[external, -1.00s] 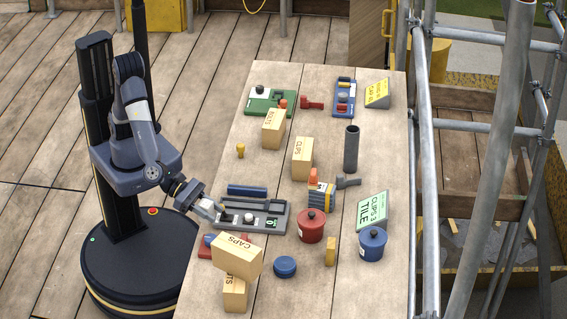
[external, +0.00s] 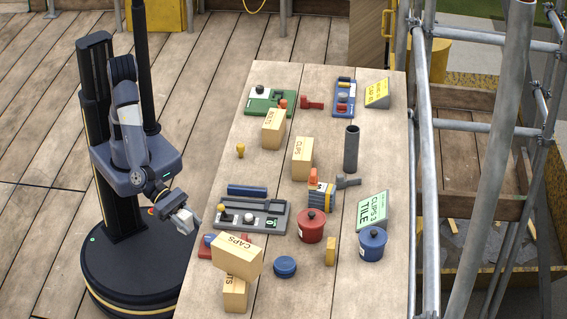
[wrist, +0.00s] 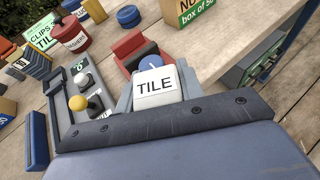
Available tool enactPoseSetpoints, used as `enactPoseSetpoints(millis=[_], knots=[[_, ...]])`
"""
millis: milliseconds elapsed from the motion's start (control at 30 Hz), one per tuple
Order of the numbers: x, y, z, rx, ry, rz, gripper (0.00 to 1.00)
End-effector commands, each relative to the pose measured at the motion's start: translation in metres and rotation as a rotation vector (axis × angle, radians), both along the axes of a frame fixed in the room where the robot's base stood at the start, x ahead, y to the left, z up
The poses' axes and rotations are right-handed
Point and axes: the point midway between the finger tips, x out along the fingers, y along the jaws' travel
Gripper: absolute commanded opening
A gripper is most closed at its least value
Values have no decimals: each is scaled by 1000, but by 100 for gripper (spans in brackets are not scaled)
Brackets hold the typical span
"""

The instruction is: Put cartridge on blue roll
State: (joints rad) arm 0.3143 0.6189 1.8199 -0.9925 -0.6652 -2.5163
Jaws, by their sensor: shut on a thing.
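My gripper (external: 188,219) is raised off the left edge of the table, in front of my base. It is shut on a white block marked TILE (wrist: 154,84), seen between the fingers in the wrist view; it looks like the cartridge. The held block is apart from the roll.
The grey panel (external: 270,222) has a yellow and a white knob. A red piece (wrist: 130,45) with a blue part stands near the edge.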

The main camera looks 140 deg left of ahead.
Motion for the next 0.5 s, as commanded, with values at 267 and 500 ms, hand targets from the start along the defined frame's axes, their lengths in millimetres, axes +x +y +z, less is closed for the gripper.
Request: enactPoseSetpoints(millis=[267, 500], knots=[[74, 21, 24, -1, -2, -33, 13], [143, 52, 52, 0, -2, -90, 13]])
